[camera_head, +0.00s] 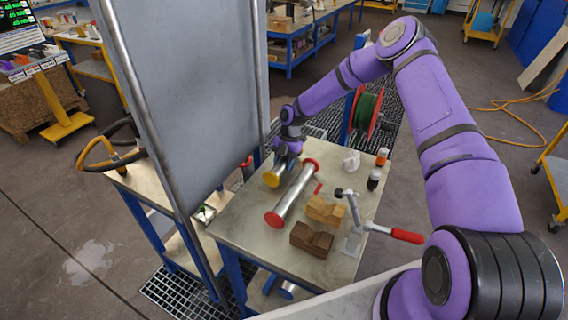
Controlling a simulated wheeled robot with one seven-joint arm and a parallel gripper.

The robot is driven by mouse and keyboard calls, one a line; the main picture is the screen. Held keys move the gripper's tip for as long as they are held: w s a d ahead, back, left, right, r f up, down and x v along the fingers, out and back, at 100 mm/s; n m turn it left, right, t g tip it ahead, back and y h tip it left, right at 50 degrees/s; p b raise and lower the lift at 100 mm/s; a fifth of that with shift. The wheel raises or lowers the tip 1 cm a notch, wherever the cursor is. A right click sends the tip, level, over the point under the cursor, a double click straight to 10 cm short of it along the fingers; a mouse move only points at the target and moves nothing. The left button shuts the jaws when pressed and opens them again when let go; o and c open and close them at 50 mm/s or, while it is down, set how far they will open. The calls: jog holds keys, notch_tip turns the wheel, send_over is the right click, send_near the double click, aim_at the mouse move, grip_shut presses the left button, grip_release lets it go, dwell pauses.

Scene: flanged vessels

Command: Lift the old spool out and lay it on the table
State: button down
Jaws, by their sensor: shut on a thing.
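My gripper (285,152) is over the far left part of the table (235,225), just right of the grey panel. It is shut on a part with a round yellow end (271,179), probably the old spool. Most of that part is hidden by the gripper, and I cannot tell whether it touches the table. A separate silver spool (294,194) with red round ends lies lengthwise on the table, close to the right of the yellow end.
A tall grey panel (190,100) stands at the table's left edge. Two wooden V-blocks (325,210) (311,239), a red-handled tool (405,235), small bottles (374,180) and a crumpled white rag (351,161) occupy the table's right side. A green hose reel (367,112) stands behind. The front left tabletop is clear.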

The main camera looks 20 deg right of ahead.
jog(key=shift+f, duration=0.1)
jog(key=shift+c, duration=2.4)
grip_release()
